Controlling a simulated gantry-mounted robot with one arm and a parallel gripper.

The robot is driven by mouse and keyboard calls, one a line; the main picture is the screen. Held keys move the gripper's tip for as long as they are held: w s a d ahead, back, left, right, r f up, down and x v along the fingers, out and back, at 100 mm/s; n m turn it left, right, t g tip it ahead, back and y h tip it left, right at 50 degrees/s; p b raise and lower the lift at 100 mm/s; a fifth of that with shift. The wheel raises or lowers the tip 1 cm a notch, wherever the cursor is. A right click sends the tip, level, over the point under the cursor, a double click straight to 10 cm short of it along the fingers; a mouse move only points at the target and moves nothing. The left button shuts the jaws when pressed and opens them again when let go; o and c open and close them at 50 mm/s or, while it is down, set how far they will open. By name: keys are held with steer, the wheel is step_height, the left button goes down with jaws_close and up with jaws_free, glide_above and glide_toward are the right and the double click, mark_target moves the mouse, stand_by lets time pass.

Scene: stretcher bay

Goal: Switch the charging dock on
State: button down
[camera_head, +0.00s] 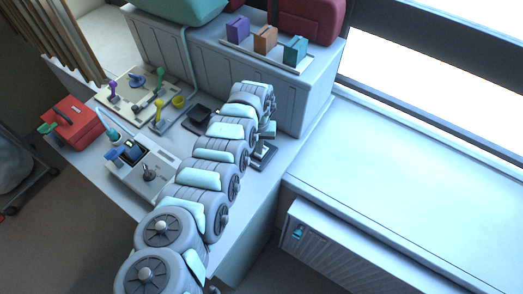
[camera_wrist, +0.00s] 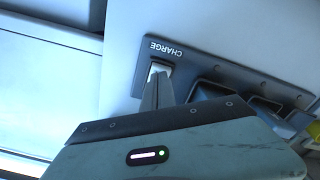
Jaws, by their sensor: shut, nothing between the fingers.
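The charging dock is a dark strip (camera_wrist: 215,68) marked CHARGE in the wrist view, with a pale switch (camera_wrist: 158,68) at its left end below the lettering. My gripper (camera_wrist: 157,84) is shut and empty, its narrow fingers reaching up to the switch and covering its lower part. The fingertips look at or very close to the switch; I cannot tell whether they touch or which way it is tipped. In the head view a dark end of the dock (camera_head: 262,154) shows right of my arm, which hides its middle.
Dark pockets (camera_wrist: 262,103) line the dock to the right of the switch. A grey cabinet (camera_head: 205,65) stands behind, carrying coloured boxes (camera_head: 265,40). A red case (camera_head: 72,127), a tool board (camera_head: 135,92) and a grey unit (camera_head: 142,172) lie left of my arm. A pale bench (camera_head: 420,165) is at right.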

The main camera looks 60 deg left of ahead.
steer(key=shift+f+b, duration=0.6)
steer(key=shift+f, duration=0.4)
stand_by(0.9)
steer(key=shift+r, duration=0.15)
step_height(320, 180, up, 7)
steer(key=p, duration=0.8)
stand_by(0.4)
